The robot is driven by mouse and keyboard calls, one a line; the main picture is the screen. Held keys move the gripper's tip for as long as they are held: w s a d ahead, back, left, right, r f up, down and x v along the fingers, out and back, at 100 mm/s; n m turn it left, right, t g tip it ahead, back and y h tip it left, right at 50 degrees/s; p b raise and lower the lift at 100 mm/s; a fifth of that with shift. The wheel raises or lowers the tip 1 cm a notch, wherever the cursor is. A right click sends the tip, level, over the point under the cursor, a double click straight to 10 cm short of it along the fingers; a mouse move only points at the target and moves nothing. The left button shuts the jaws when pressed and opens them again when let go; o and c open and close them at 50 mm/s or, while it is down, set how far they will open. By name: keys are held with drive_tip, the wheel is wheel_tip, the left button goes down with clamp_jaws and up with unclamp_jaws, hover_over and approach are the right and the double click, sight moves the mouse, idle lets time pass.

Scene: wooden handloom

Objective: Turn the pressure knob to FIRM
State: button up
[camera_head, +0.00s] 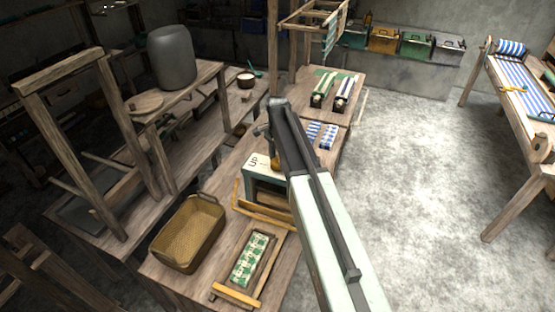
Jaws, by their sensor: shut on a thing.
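A pale box (258,161) with dark markings on its white top stands on the wooden bench, left of my arm. A small brown knob (275,163) shows at the right of that top, partly covered by my arm. My gripper (272,151) is at the knob, mostly hidden behind my dark arm link. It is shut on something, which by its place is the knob. The fingertips and the knob's pointer cannot be made out, and the markings are too small to read.
A wicker basket (188,233) and a wooden frame with green-white cloth (250,258) lie at the bench's near end. Blue-striped cloths (328,137) lie just beyond the box. A wooden upright frame (85,130) stands at left. The floor (420,200) at right is clear.

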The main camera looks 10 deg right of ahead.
sight(278, 161)
drive_tip(key=o, duration=1.4)
drive_tip(key=shift+c, duration=0.2)
wheel_tip(278, 161, up, 8)
drive_tip(key=p, duration=0.8)
drive_tip(key=shift+f, duration=0.1)
drive_tip(key=s+n, duration=1.3)
drive_tip(key=s, duration=0.8)
wheel_tip(278, 161, down, 21)
drive_tip(key=s+b, duration=0.1)
drive_tip(key=b, duration=2)
drive_tip(key=shift+s+a+f, duration=0.2)
drive_tip(key=shift+s+a, duration=0.05)
drive_tip(key=shift+a, duration=0.05)
